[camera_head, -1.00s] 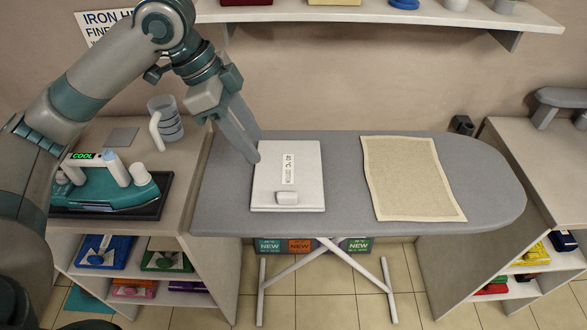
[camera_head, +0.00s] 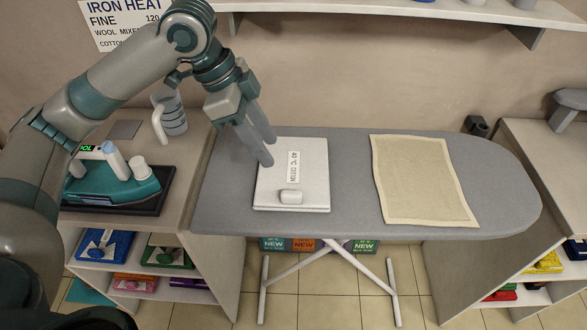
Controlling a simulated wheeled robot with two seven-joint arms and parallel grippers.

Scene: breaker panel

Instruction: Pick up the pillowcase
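The pillowcase looks to be the folded white cloth (camera_head: 310,170) lying flat on the left half of the grey ironing board (camera_head: 350,215). It bears a label strip reading 40°C COTTON and a small pale roll-shaped piece near its front edge. My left gripper (camera_head: 269,150) is open and empty, with its two fingers apart at the cloth's back left corner. The nearer fingertip overlaps the cloth's left edge in this view; I cannot tell whether it touches. My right gripper is not in view.
A beige cloth (camera_head: 422,180) lies flat on the board's right half. A teal iron (camera_head: 115,185) sits on a dark base on the left counter, with a measuring jug (camera_head: 172,112) behind it. A wall shelf (camera_head: 400,10) hangs above the board.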

